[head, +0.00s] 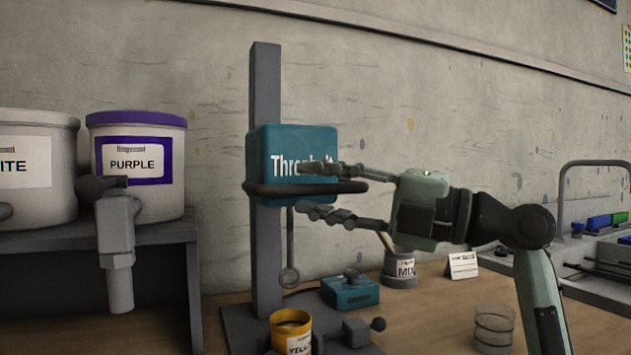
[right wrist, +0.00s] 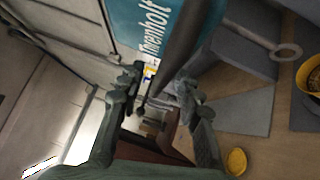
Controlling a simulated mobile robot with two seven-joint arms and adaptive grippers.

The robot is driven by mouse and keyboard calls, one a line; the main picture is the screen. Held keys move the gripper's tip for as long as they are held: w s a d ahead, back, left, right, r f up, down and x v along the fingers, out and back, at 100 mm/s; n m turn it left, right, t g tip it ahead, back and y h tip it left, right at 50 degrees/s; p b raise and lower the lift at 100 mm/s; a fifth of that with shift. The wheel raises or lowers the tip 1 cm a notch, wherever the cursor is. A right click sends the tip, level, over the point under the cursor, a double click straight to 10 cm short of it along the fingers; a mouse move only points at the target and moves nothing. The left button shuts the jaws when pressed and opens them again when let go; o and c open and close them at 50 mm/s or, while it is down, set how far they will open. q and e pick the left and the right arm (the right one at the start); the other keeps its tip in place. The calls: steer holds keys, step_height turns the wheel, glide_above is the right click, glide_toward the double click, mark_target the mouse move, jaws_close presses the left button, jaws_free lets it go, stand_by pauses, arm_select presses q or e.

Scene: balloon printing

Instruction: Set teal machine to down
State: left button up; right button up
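The teal machine (head: 262,150) is a teal box labelled "Threnholt", mounted high on a dark upright column (head: 265,80). A dark handle bar (head: 262,189) runs across its lower front. A rod with a ring (head: 290,277) hangs beneath. My right gripper (head: 302,188) is open, one finger above the bar and one below, partly covering the label. In the right wrist view the teal box (right wrist: 150,25) and the bar (right wrist: 188,45) also show, the bar reaching between the open fingers (right wrist: 160,85). Contact cannot be told. My left gripper is out of view.
A yellow pot (head: 291,328) and a small teal box (head: 350,290) are below the machine. A clear beaker (head: 494,325) and a MIX pot (head: 400,272) stand right. A purple-lidded bucket (head: 160,195) with a grey tap (head: 117,245) is left.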

steer(key=shift+w+a, duration=0.1)
steer(key=shift+a, duration=0.2)
jaws_close()
